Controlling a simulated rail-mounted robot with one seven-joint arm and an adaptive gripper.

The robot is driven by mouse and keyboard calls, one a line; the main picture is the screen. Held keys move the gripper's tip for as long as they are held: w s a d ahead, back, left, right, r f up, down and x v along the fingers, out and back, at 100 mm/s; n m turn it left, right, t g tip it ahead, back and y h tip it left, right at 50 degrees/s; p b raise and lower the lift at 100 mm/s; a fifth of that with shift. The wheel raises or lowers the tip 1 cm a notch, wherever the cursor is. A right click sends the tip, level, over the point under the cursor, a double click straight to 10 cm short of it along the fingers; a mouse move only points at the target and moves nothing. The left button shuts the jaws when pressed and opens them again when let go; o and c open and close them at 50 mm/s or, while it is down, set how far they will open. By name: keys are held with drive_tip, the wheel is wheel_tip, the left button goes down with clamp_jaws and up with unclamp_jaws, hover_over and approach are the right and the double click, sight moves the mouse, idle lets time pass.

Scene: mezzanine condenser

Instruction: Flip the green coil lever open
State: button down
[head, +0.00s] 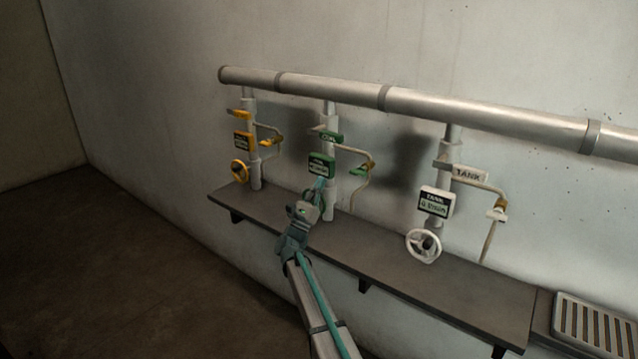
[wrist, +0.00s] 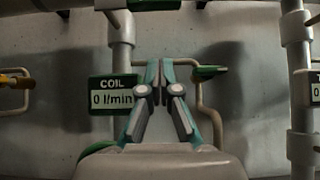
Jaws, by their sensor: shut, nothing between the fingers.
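The green coil lever (head: 359,171) is a small green handle on the thin side tube of the middle green-marked pipe. In the wrist view the lever (wrist: 207,72) lies roughly level, just right of my fingertips, its left end close to or behind them. My gripper (head: 319,186) is shut and empty, in front of the pipe below the green display. In the wrist view my gripper (wrist: 160,68) points up between the display and the side tube; I cannot tell whether it touches the lever. The COIL display (wrist: 112,96) reads 0 l/min. A green part (wrist: 96,148) is mostly hidden behind my gripper.
A yellow-marked pipe with a yellow handwheel (head: 239,171) stands left, and a TANK pipe with a white handwheel (head: 422,246) stands right. A large pipe (head: 330,90) runs above. A dark shelf (head: 440,285) runs below, with a slatted grate (head: 592,325) at right.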

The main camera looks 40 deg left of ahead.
sight(324, 135)
drive_tip(key=w+r+p, duration=0.5)
drive_tip(key=r, duration=0.4)
drive_tip(key=shift+w+a+r, duration=0.2)
drive_tip(key=shift+w+r, duration=0.05)
drive_tip(key=shift+r, duration=0.05)
drive_tip(key=shift+d+n+y+b, duration=0.1)
drive_tip(key=shift+n+y+b, duration=0.3)
drive_tip(key=shift+b, duration=0.15)
